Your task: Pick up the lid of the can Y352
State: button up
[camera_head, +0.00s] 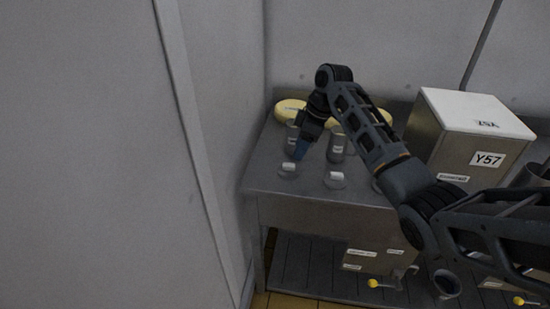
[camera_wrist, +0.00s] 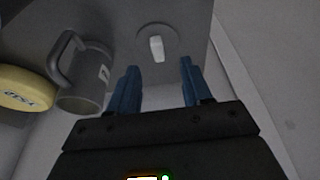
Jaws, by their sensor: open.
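My gripper (camera_head: 301,152) points down over the left end of the metal table, with its blue fingers apart. In the wrist view my gripper (camera_wrist: 159,67) is open and empty. A small round grey lid (camera_wrist: 172,41) with a white raised piece lies ahead of the fingertips, roughly centred between them and apart from them. In the head view this appears to be the left small lid (camera_head: 287,173), just below my gripper. A grey can with a handle (camera_wrist: 85,85) stands left of the fingers; its label is unreadable. No Y352 label is legible.
A second small lid (camera_head: 334,184) lies to the right, with a grey can (camera_head: 337,147) behind it. A yellow round piece (camera_wrist: 25,90) lies beside the handled can. A metal box marked Y57 (camera_head: 452,145) stands further right. A wall (camera_head: 225,120) borders the table's left side.

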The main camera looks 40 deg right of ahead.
aim_at(289, 164)
jog(key=shift+w+d+f, duration=0.1)
jog(key=shift+w+f, duration=0.2)
jog(key=shift+w, duration=0.05)
jog(key=shift+p+x, duration=0.55)
jog(key=shift+x, duration=2.85)
jog(key=shift+w+r, duration=0.1)
jog(key=shift+w, duration=0.05)
grip_shut()
